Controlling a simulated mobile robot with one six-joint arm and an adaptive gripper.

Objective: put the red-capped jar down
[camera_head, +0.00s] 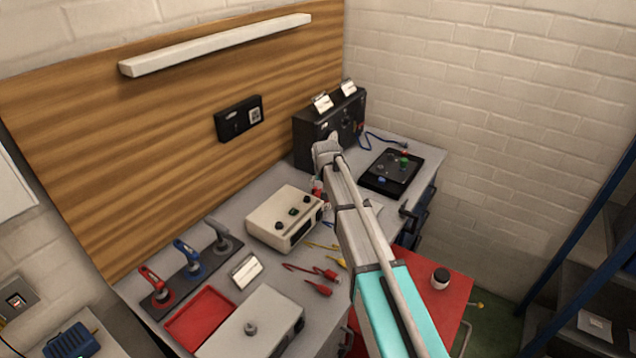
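My arm reaches up from the bottom of the view over the grey bench (375,148), with its pale wrist near the black box. My gripper (317,182) is mostly hidden below the wrist, and I cannot tell whether its fingers are open or shut. A small red and pale thing (318,191) shows there, beside the cream instrument box. It may be the red-capped jar, but it is too small and too covered to be sure. I cannot tell whether it is held or touches the bench.
A cream box (283,219) with knobs stands left of my arm. A black box (309,143) and a black panel (388,173) are behind. Red and yellow leads (318,288) lie in front. A dark-topped jar (440,278) stands on a red surface (428,316) at right.

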